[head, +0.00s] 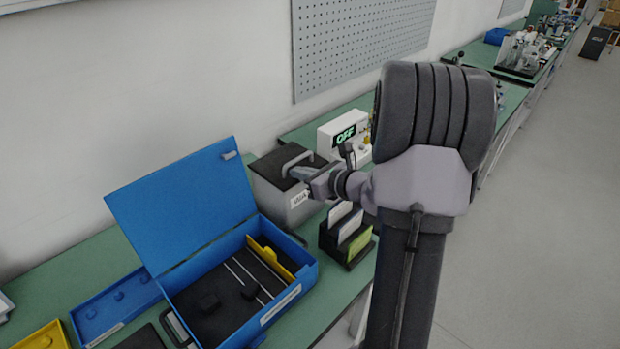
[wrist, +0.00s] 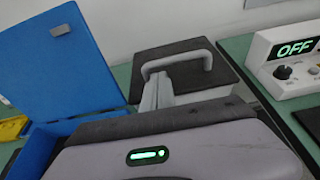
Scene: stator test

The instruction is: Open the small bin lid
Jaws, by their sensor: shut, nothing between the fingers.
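The small bin is a grey box (head: 272,191) with a black lid (head: 269,163) lying flat on top, and a white label on its front. A grey loop handle (head: 297,156) stands on the lid. In the wrist view the lid (wrist: 200,80) and its handle (wrist: 180,60) are in the upper middle. My gripper (head: 294,172) is shut and empty, at the front of the handle. In the wrist view its fingertips (wrist: 157,88) overlap the handle's left end; I cannot tell whether they touch it. My gripper body hides the bin's front there.
A blue case (head: 307,269) with its lid (head: 186,205) raised stands left of the bin. A black card holder (head: 345,256) stands in front of the bin, to the right. A white box reading OFF (head: 330,135) is behind it. The wall is close behind.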

